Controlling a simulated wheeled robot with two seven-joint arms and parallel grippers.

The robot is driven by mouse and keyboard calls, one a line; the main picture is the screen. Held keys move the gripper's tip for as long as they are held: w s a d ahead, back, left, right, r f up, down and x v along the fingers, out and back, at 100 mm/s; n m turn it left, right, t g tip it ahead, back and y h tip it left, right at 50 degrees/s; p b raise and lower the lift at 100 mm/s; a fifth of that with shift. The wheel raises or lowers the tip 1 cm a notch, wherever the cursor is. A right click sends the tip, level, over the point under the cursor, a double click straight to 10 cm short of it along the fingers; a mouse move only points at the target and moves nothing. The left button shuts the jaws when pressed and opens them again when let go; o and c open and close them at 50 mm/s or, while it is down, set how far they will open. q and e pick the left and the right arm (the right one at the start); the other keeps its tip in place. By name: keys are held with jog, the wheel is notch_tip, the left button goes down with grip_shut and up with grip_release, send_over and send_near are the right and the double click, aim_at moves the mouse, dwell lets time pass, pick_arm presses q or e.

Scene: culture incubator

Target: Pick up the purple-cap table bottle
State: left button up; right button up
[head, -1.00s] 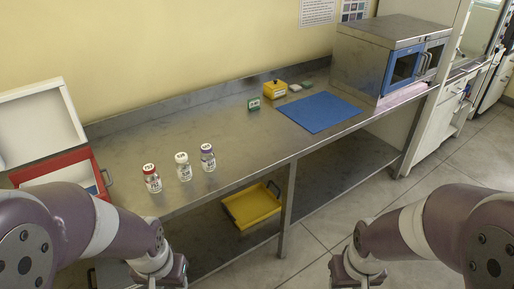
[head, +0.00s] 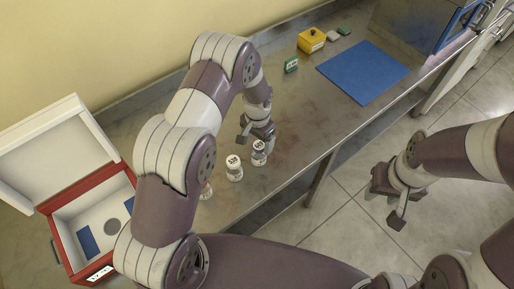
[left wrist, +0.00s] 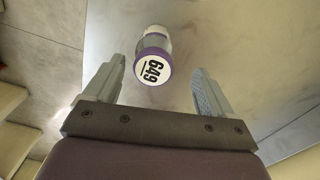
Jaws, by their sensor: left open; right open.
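The purple-cap bottle (head: 259,152) stands on the metal table, the rightmost of the bottles there. In the left wrist view its white cap top marked 649 with a purple rim (left wrist: 152,68) lies between the two fingers, a little beyond their tips and touching neither. My left gripper (head: 256,132) is open and points down close above the bottle. Its fingers also show in the left wrist view (left wrist: 157,80). My right gripper (head: 388,193) is open and empty, over the floor in front of the table.
A white-cap bottle (head: 234,168) stands just left of the purple-cap one. A third bottle (head: 206,190) is mostly hidden by my left arm. An open red and white box (head: 70,238) is at left.

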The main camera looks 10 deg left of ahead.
aim_at(260, 146)
pick_arm(q)
jog(key=f, duration=0.1)
jog(key=f+p, duration=0.1)
jog(key=d+f+p, duration=0.1)
jog(key=shift+s+f, duration=0.2)
jog(key=shift+s, duration=0.2)
jog(key=shift+s+f+p, duration=0.1)
jog(key=shift+f+p, duration=0.25)
jog(key=shift+w+a+f, duration=0.2)
jog(key=shift+a+f, duration=0.05)
jog(key=shift+f, duration=0.1)
jog(key=shift+w+a+f, duration=0.1)
jog(key=shift+w, duration=0.05)
jog(key=shift+c, duration=0.9)
jog(key=c, duration=1)
jog(key=shift+s+d+r, duration=0.2)
pick_arm(e)
jog(key=r, duration=0.2)
jog(key=s+d+r, duration=0.1)
jog(key=shift+d, duration=0.1)
